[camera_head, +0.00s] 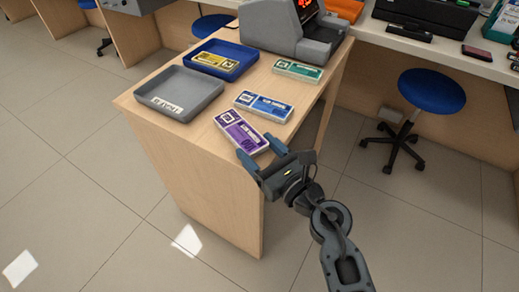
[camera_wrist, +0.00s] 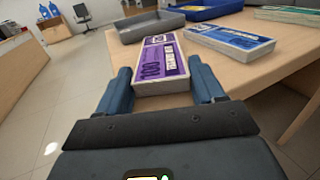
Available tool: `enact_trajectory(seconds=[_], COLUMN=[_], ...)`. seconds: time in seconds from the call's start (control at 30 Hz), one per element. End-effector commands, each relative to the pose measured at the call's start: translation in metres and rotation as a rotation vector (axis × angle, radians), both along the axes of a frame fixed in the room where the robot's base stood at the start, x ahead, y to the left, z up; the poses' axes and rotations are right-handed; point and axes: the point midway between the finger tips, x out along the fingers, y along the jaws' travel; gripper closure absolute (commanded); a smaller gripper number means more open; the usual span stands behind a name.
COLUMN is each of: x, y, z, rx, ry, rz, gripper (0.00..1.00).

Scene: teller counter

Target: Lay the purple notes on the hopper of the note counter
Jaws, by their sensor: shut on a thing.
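The purple notes (camera_head: 238,130) are a flat banded bundle at the near edge of the wooden counter. They also show in the wrist view (camera_wrist: 165,62), their near end between the two fingers. My gripper (camera_head: 262,153) is shut on that near end, reaching in from the front right. I cannot tell whether the bundle touches the counter or is just above it. The grey note counter (camera_head: 280,27) stands at the back of the counter with a red lit display; its top is cut off by the picture edge and its hopper is not clear.
Blue notes (camera_head: 263,106) lie just behind the purple ones, and green notes (camera_head: 298,70) lie before the note counter. A grey tray (camera_head: 181,112) and a blue tray (camera_head: 238,71) holding yellow notes (camera_head: 215,60) are at left. A blue stool (camera_head: 432,91) stands at right.

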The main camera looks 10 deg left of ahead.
Motion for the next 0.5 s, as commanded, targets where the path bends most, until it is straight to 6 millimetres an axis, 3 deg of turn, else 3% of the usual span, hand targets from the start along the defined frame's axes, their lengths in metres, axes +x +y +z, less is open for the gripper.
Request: enact_trajectory(seconds=[0.07,0.1,0.33,0.5], x=[0.0001,0.0,0.0,0.0], y=[-0.0001,-0.0001,-0.0001,-0.0001], z=[-0.0038,-0.0023,-0.0021,-0.0021], rx=[0.0,0.0,0.0,0.0], ry=[0.0,0.0,0.0,0.0], rz=[0.0,0.0,0.0,0.0], gripper=[0.65,0.29,0.07,0.07])
